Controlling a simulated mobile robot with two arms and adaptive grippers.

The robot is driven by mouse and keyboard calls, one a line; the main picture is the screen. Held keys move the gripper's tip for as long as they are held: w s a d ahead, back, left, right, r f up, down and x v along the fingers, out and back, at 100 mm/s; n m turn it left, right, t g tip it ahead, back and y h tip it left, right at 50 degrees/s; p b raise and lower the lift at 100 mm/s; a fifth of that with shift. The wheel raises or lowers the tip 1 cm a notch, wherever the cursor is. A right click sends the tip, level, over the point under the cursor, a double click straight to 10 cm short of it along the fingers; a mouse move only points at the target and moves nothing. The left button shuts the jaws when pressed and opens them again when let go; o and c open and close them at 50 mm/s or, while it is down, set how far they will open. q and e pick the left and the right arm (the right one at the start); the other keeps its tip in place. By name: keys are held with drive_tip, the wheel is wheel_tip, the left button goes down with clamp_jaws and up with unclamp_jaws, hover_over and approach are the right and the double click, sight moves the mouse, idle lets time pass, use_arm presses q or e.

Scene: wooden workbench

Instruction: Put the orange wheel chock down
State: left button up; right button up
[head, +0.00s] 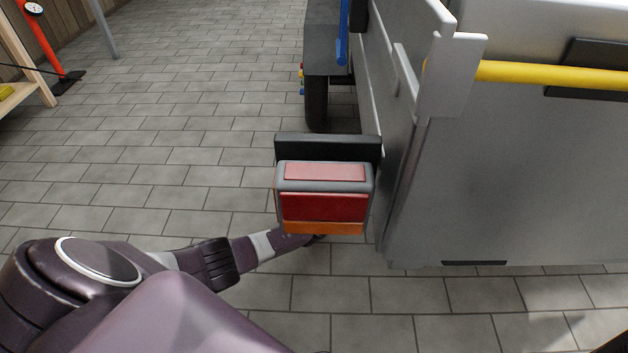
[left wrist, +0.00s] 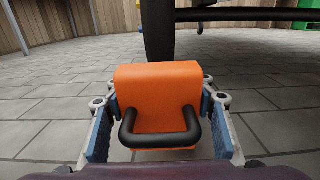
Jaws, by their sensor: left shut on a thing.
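The orange wheel chock (left wrist: 158,85) fills the middle of the left wrist view, with a black looped handle on its near side. My left gripper (left wrist: 160,100) has a blue-padded finger on each side of the chock and is shut on it. The chock is low over the tiled floor; I cannot tell whether it touches. A black tyre (left wrist: 158,30) stands just beyond it. In the head view my left arm reaches behind a red and orange tail lamp, which hides the gripper and chock. My right gripper is in neither view.
The tail lamp (head: 323,207) juts from the grey vehicle (head: 510,180), whose side rises right of my left arm. A dark wheel (head: 316,105) shows farther along. The tiled floor (head: 150,150) on the left is clear. A wooden shelf (head: 25,55) stands at the far left.

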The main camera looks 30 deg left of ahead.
use_arm(q)
drive_tip(key=shift+f+b, duration=2)
drive_tip(key=shift+f, duration=0.55)
drive_tip(key=shift+r, duration=0.1)
drive_tip(key=o, duration=1.5)
drive_tip(key=shift+o, duration=0.2)
